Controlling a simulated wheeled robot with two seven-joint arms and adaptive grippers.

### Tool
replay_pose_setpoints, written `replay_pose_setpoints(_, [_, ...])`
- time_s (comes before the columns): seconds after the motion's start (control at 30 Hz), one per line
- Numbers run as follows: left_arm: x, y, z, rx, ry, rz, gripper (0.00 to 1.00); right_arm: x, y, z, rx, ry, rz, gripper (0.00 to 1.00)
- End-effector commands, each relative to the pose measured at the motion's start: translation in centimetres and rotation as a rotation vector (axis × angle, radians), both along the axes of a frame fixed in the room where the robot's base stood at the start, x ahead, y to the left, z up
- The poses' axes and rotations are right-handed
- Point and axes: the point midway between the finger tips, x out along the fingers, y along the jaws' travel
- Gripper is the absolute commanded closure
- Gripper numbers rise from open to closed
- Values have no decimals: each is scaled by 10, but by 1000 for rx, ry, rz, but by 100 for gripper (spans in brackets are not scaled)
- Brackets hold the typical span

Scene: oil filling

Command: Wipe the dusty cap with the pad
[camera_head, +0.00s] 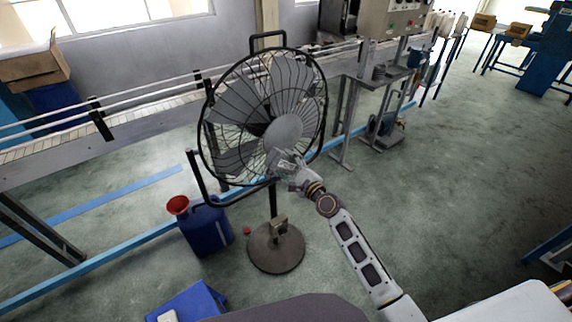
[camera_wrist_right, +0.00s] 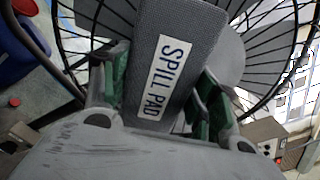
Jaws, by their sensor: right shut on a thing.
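A round grey cap (camera_head: 284,131) sits at the middle of the black wire guard of a standing fan (camera_head: 232,95). Part of it shows behind the pad in the right wrist view (camera_wrist_right: 229,57). Dust on it is too small to tell. My right gripper (camera_head: 284,163) is just below the cap, in front of the guard. It is shut on a grey pad (camera_wrist_right: 197,45) labelled "SPILL PAD", which points toward the fan. Whether the pad touches the cap or guard cannot be told. My left gripper is not in view.
A blue jug (camera_head: 207,232) with a red funnel (camera_head: 178,205) stands left of the fan base (camera_head: 276,247). A small red piece (camera_head: 247,230) lies between them. A blue box (camera_head: 190,300) is near the front. A conveyor (camera_head: 150,122) runs behind.

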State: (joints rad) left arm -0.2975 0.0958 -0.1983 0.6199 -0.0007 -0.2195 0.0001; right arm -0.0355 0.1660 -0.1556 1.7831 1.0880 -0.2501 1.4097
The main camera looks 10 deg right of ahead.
Motion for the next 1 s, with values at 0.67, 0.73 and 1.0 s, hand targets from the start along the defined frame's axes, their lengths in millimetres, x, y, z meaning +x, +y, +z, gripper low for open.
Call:
replay_pose_setpoints(0.67, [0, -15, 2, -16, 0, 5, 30, -27, -11, 0, 0, -1, -1, 59])
replay_pose_setpoints(0.73, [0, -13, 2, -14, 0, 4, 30, -27, -11, 0, 0, -1, -1, 59])
replay_pose_setpoints(1.0, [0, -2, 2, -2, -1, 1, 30, -27, -11, 0, 0, 0, 0, 59])
